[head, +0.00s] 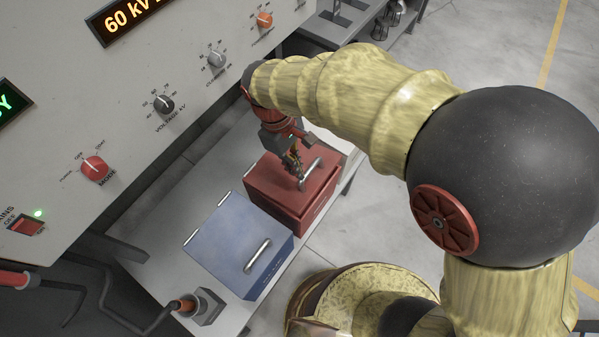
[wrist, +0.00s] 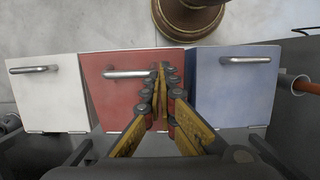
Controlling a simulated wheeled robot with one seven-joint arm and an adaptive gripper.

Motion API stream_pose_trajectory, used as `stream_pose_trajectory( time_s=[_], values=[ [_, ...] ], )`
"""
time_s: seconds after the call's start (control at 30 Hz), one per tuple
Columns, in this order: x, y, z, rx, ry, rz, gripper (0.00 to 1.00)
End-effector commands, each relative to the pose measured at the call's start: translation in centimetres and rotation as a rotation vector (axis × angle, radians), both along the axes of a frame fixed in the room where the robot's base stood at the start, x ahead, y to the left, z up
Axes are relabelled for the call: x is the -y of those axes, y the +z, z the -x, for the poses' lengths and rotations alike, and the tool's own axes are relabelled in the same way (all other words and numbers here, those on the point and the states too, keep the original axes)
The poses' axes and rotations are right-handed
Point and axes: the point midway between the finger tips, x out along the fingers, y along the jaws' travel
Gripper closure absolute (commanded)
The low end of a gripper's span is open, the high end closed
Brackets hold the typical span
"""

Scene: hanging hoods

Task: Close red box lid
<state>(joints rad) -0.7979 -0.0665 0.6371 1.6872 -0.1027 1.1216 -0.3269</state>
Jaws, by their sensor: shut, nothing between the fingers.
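The red box (head: 290,196) stands on a light bench between the blue box and a white box. Its lid (wrist: 122,85) looks closed, lying flat with a silver handle (wrist: 130,73) on top. My gripper (head: 297,174) is over the red lid, close beside the handle. In the wrist view my gripper (wrist: 162,70) has its yellow fingers meeting at the tips near the handle's right end. It is shut and empty. Whether the fingertips touch the lid or handle I cannot tell.
The blue box (head: 222,247) has a closed lid and handle. The white box (wrist: 48,95) is on the other side. A panel with knobs (head: 163,104) rises at the left in the head view. A grey holder (head: 206,306) stands on the bench's near end. Open floor lies right.

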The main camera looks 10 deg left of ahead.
Motion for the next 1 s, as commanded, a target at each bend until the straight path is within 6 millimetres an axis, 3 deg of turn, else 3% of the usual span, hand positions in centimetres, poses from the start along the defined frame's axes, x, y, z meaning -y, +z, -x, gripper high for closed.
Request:
stream_pose_trajectory(
  time_s=[0.5,0.7,1.0],
  values=[
    [2.4,-9.7,1.0,-0.001,-0.002,0.004,1.00],
    [2.8,-11.5,1.2,0.001,-0.002,0.002,1.00],
    [2.9,-11.9,1.2,0.001,-0.002,0.002,1.00]
  ],
)
